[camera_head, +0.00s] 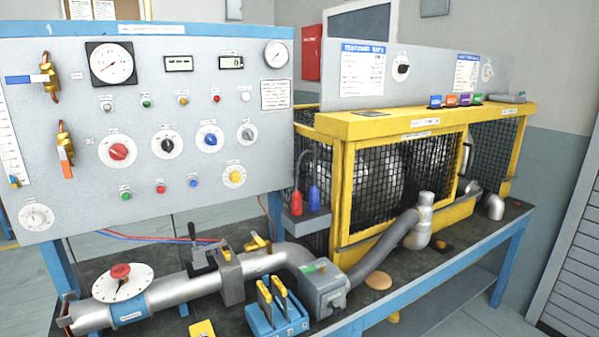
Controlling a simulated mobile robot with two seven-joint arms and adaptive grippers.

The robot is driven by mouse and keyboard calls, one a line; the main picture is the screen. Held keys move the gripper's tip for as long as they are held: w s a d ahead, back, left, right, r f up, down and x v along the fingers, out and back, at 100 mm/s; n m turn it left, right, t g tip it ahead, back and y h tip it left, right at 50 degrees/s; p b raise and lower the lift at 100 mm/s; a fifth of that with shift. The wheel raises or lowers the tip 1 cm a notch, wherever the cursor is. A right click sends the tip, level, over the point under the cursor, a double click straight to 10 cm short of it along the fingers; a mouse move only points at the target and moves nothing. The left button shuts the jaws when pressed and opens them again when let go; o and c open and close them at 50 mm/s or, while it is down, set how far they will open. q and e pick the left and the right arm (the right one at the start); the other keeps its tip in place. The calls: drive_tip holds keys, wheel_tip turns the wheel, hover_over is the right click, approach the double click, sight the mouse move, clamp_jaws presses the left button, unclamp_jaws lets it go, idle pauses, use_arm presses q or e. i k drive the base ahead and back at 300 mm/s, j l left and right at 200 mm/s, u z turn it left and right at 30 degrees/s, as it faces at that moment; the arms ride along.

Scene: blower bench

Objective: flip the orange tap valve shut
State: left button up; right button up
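The orange tap valve is on the left part of the grey upright panel. Its brass body stands vertical, and its orange lever (66,163) points down, in line with the body. A second brass tap with a blue lever (19,79) is above it; that lever points left, across its body. Neither of my grippers shows in the head view, so I cannot see whether they are open or shut.
The panel (200,60) also bears gauges, knobs and buttons. In front lies a silver pipe (175,290) with a red-knobbed dial (122,278) and a blue block with yellow levers (278,318). A yellow mesh cage (345,200) stands right. The space before the orange lever looks clear.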

sight(65, 163)
drive_tip(key=u, duration=1.3)
